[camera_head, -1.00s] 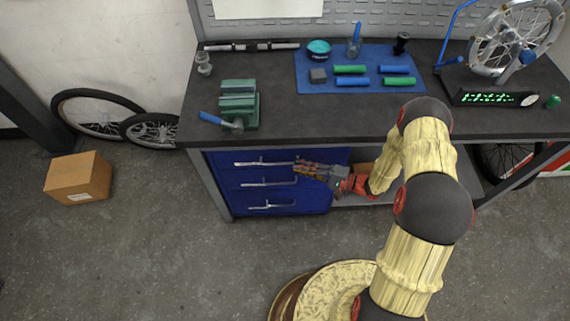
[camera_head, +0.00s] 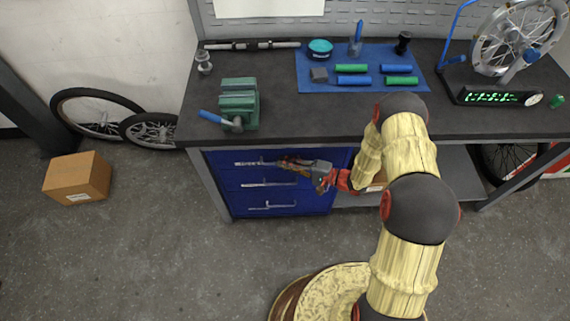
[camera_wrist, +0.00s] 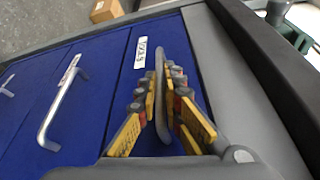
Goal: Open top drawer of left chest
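The blue chest (camera_head: 222,183) of three drawers stands under the left part of the workbench. All its drawers look closed. The top drawer's metal handle (camera_head: 252,163) runs level near the bench edge. My gripper (camera_head: 286,162) is at the right part of this handle. In the wrist view, the yellow-and-grey fingers of my gripper (camera_wrist: 168,92) are apart, one on each side of the top handle (camera_wrist: 161,125). The handle bar passes between them; firm contact cannot be told. The top drawer front (camera_wrist: 138,85) carries a white label. The middle drawer's handle (camera_wrist: 62,100) is to the left.
The dark bench top (camera_head: 300,118) overhangs the drawers; its edge (camera_wrist: 262,70) lies close on the right in the wrist view. A green vise (camera_head: 238,103) stands above the chest. A cardboard box (camera_head: 78,178) lies on the floor at left. The floor before the chest is clear.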

